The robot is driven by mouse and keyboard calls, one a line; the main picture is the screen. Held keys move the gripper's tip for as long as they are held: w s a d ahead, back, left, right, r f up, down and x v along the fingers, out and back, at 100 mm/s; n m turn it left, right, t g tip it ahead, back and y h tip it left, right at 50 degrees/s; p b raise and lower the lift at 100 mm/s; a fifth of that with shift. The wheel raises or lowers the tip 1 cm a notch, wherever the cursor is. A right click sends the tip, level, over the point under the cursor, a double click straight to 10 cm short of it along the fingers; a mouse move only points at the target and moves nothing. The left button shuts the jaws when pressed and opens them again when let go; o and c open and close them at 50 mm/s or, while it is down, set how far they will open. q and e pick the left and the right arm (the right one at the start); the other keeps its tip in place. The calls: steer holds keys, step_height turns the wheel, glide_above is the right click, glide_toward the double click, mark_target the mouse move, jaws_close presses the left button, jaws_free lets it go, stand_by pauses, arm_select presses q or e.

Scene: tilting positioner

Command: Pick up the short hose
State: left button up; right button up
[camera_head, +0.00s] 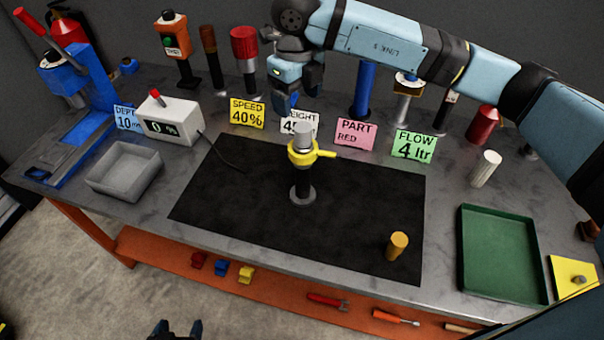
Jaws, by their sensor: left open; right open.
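I cannot tell for certain which thing is the short hose. Short tube-like pieces include a cream cylinder (486,168) at the right and a tan-orange cylinder (397,246) standing on the black mat's front right. A blue tube (363,90) stands upright at the back. My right gripper (287,104) hangs at the back of the table behind the white sign, beside the blue tube; it is open, and nothing shows held in it. My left gripper (176,329) shows only its tips at the bottom edge, open, in front of the table and far from these pieces.
A yellow-collared post (302,178) stands on the black mat (235,205). A grey bin (126,170), a digital readout box (168,120) and a blue press (75,125) are at left. A green tray (498,250) is at right. Sign cards (247,113) line the back.

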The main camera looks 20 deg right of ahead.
mark_target(301, 138)
step_height(301, 138, down, 6)
steer(key=shift+r+p, duration=0.1)
steer(key=shift+p, duration=0.35)
steer(key=f, duration=0.1)
steer(key=f+p, duration=0.1)
steer(key=f, duration=0.1)
steer(key=f+p, duration=0.1)
steer(key=shift+s+d+f, duration=0.2)
steer(key=shift+s+d, duration=0.1)
steer(key=shift+d, duration=0.1)
steer(key=shift+f, duration=0.45)
steer(key=shift+r, duration=0.1)
jaws_close()
